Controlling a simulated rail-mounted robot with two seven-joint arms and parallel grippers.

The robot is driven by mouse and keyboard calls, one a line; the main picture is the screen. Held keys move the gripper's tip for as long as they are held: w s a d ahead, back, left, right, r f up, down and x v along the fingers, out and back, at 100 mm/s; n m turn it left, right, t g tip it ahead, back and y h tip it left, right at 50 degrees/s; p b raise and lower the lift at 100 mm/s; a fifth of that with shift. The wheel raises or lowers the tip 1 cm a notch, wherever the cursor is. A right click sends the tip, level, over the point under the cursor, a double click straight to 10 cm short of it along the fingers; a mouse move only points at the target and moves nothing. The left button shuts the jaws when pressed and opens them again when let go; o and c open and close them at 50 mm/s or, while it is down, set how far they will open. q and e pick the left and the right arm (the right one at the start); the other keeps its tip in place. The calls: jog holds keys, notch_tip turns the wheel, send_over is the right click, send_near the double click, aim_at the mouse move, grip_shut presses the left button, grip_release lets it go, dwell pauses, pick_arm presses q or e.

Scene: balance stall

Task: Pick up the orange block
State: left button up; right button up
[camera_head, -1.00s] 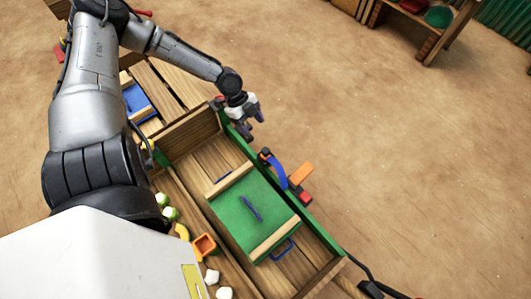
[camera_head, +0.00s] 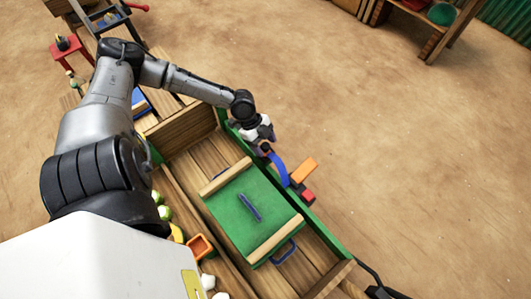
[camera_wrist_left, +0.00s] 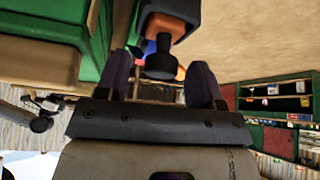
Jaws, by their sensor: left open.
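The orange block (camera_head: 304,170) shows in the head view on the outer side of the stall's green edge, beside the end of a curved blue piece (camera_head: 279,169) and above a red piece (camera_head: 307,197). My left gripper (camera_head: 265,147) is at the other end of the blue piece, a short way up and left of the block. In the left wrist view its fingers (camera_wrist_left: 161,82) are apart, with a black knob (camera_wrist_left: 162,66) between or beyond them. An orange surface (camera_wrist_left: 168,27) in a dark frame shows past the knob; I cannot tell whether it is the block. My right gripper is out of view.
A green lid (camera_head: 238,215) with a blue handle lies over the stall's wooden tray. A red stool (camera_head: 75,52) stands at the far left. The sandy floor at right is clear.

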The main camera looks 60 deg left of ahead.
pick_arm(q)
jog(key=shift+w+d+f, duration=0.2)
jog(key=shift+d+f, duration=0.05)
jog(key=shift+f, duration=0.2)
jog(key=c, duration=1)
